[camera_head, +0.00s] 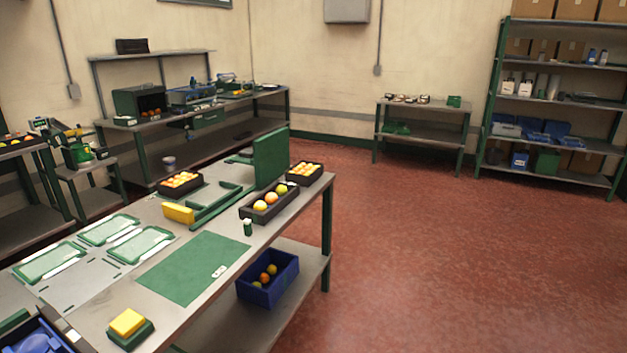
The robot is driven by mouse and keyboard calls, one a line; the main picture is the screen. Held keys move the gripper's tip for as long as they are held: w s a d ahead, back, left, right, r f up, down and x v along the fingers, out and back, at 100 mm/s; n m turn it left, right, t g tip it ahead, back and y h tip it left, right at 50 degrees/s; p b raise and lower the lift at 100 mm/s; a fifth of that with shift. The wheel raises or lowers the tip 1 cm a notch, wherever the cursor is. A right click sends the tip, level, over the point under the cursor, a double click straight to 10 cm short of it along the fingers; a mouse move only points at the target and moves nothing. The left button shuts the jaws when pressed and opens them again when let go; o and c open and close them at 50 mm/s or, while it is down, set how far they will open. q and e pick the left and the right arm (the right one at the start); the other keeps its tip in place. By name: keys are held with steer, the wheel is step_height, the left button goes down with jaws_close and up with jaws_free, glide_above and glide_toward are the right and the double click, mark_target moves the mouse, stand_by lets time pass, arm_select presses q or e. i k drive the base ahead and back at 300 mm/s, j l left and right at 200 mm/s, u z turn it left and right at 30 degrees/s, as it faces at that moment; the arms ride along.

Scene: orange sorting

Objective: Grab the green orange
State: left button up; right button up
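A long black tray (262,217) on the near workbench holds a row of fruits: two yellowish ones and an orange one (271,198) between them. A blue crate (284,289) on the bench's lower shelf holds a few fruits. One of them is orange-red (264,278), and a yellow-green one (272,269) lies beside it. A clearly green orange cannot be made out at this size. Two more black trays of small orange fruits stand at the back of the bench, one on the left (180,190) and one on the right (303,181). Neither gripper is in view.
The workbench (215,235) carries a green mat (192,268), an upright green panel (270,157), a yellow block (178,212) and a yellow-topped green box (130,328). Red floor (440,260) is open to the right. Shelving (550,105) stands at the back right.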

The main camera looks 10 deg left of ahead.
mark_target(281, 190)
steer(key=i+l, duration=0.1)
steer(key=i, duration=2.15)
steer(key=j+u, duration=0.1)
steer(key=u, duration=0.15)
